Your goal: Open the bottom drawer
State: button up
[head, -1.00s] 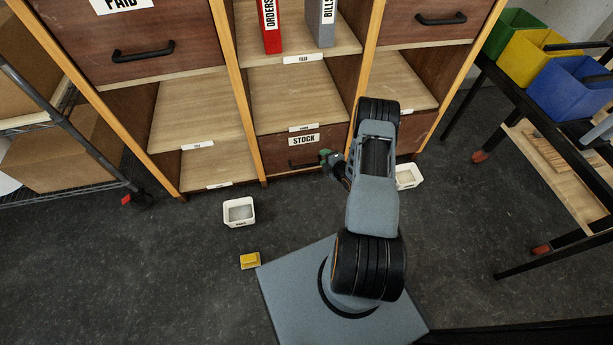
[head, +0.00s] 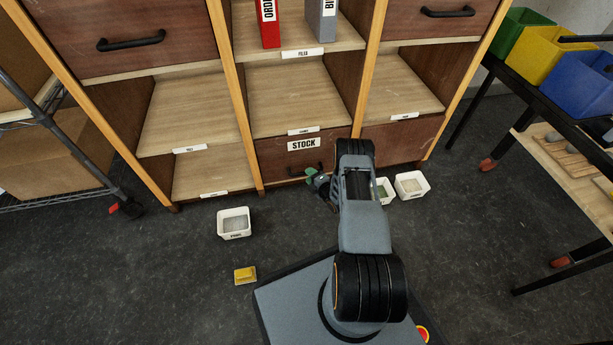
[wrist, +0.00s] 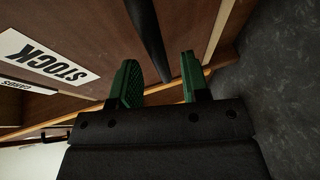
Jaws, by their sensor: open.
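The bottom drawer (head: 275,163) is brown wood with a white STOCK label (head: 304,144) and sits shut in the middle column of the cabinet. Its black bar handle (head: 297,171) is partly hidden by my arm in the head view. In the wrist view the dark handle (wrist: 148,38) runs down between the green fingertips of my gripper (wrist: 160,84). My gripper is open, with one finger on each side of the handle's line. I cannot tell whether either finger touches it. The gripper (head: 314,179) also shows small in the head view, at the drawer front.
White bins stand on the floor: one (head: 234,223) left of my arm, one (head: 411,186) and another (head: 384,190) to its right. A yellow block (head: 245,275) lies nearer. A wire rack (head: 45,115) stands left, a black table (head: 520,85) right.

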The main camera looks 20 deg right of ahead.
jog(key=shift+b+x, duration=0.5)
jog(key=shift+x, duration=1.1)
grip_shut()
